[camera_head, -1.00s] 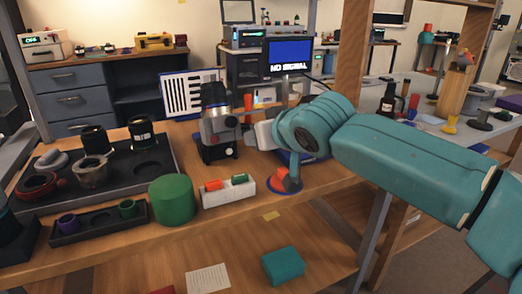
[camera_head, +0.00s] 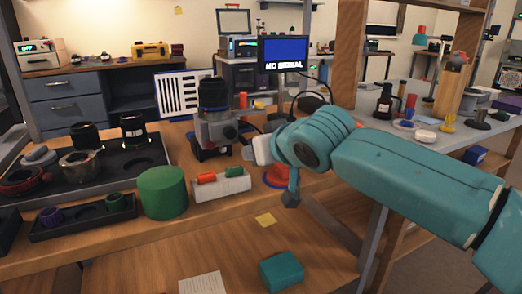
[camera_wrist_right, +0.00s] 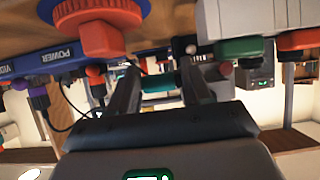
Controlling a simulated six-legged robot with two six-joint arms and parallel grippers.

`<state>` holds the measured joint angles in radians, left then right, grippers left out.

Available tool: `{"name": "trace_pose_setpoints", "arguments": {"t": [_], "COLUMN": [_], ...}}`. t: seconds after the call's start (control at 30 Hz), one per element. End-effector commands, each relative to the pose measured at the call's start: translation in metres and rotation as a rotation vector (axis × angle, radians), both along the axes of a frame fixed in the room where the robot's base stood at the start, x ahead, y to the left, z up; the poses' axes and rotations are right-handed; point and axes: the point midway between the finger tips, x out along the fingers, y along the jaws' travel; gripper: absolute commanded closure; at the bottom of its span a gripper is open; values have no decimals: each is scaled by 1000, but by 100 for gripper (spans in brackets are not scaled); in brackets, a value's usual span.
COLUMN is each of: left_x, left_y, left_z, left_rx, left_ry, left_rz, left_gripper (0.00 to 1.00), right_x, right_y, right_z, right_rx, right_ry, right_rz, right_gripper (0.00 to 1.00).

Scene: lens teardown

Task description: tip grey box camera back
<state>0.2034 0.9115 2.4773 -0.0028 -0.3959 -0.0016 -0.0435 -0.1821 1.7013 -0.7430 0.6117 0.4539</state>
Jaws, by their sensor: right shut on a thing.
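The grey box camera (camera_head: 214,127) stands on the wooden bench with its dark lens (camera_head: 212,94) pointing up. A red dot shows on its front. My right gripper (camera_head: 258,150) is just right of the camera, its tips partly lost against the background. In the right wrist view, its two fingers (camera_wrist_right: 158,88) are shut on a small green piece (camera_wrist_right: 160,82). What that piece belongs to cannot be told. My left gripper is not in view.
A white holder (camera_head: 222,189) with red and green plugs stands before the camera, beside a green cylinder (camera_head: 163,192). A red disc (camera_head: 277,176) lies under my right arm. A black tray (camera_head: 125,172) with lens parts is at left. The lower shelf holds a teal block (camera_head: 281,270).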

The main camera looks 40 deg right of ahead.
Motion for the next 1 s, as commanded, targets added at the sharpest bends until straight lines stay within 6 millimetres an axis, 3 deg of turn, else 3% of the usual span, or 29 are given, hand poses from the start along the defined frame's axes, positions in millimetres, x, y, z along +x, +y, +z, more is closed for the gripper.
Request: {"name": "trace_pose_setpoints", "arguments": {"t": [0.03, 0.2, 0.23, 0.27, 0.73, 0.87, 1.0], "left_x": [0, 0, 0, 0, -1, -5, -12], "left_y": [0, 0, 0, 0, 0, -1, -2], "left_z": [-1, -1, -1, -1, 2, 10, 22], "left_rx": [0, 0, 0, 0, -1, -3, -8], "left_ry": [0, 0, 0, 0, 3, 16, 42], "left_rz": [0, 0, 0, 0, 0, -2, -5], "left_gripper": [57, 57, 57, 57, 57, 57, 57], "right_x": [-2, -2, -1, -2, -6, -25, -56], "right_y": [-3, -3, -3, -3, 0, 5, 13], "right_z": [-10, -11, -11, -11, -1, 12, 33], "right_rx": [-3, -4, -4, -4, -1, -1, -1], "right_ry": [30, 31, 31, 31, 18, 14, 12], "right_rz": [-10, -9, -9, -9, -4, -3, -1], "right_gripper": [100, 100, 41, 34, 34, 34, 34]}}
